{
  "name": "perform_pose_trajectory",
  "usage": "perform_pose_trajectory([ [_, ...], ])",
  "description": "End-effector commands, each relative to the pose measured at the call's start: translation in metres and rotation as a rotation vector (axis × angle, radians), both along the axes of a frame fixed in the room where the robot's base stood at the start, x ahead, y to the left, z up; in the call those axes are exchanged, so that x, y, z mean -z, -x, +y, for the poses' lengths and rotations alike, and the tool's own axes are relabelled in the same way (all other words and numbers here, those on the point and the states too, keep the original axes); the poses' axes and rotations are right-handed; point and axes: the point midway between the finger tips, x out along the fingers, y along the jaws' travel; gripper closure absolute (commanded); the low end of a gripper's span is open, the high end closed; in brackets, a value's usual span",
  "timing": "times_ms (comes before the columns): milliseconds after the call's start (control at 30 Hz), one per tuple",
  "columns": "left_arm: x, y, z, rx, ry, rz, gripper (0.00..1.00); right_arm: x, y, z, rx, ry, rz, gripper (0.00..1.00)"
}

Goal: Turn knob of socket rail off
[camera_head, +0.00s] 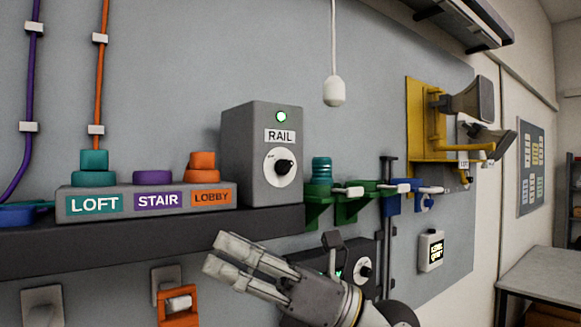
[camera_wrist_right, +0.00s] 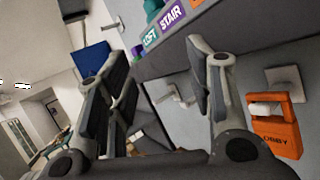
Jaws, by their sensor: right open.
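The socket rail box (camera_head: 262,150) is a grey box marked RAIL on the dark shelf in the head view. Its black knob (camera_head: 284,167) sits on a white round dial, and a green light shows above the label. My right gripper (camera_head: 212,254) is below and left of the box, below the shelf edge, pointing left and apart from the knob. It is open and empty. In the right wrist view its fingers (camera_wrist_right: 165,85) stand wide apart with nothing between them. The knob is not visible in the right wrist view. My left gripper is not in view.
A LOFT, STAIR and LOBBY block (camera_head: 146,200) stands left of the box on the shelf (camera_head: 130,240). Green brackets (camera_head: 345,208) are to the right. A second dial unit (camera_head: 362,268) is partly behind my right arm. An orange LOBBY holder (camera_wrist_right: 277,128) hangs below the shelf.

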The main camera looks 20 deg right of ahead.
Motion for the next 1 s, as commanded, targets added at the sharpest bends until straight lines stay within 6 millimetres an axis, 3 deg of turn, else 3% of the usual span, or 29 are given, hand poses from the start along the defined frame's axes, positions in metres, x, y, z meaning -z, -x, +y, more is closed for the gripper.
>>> perform_pose_trajectory([
  [67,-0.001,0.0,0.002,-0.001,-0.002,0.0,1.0,-0.014,0.009,0.005,0.089,0.224,-0.156,0.52],
  [167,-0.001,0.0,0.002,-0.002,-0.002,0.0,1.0,-0.026,0.008,-0.005,0.247,0.491,-0.308,0.52],
  [400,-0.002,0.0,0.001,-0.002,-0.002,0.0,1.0,-0.078,-0.003,-0.084,0.714,0.924,-0.478,0.52],
  [600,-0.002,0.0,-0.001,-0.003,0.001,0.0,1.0,-0.11,0.003,-0.134,0.947,1.047,-0.481,0.52],
  [767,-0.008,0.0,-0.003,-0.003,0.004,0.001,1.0,-0.117,-0.004,-0.14,0.986,1.066,-0.472,0.52],
  [1000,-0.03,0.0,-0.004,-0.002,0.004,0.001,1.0,-0.118,-0.044,-0.124,0.98,1.065,-0.472,0.52],
])
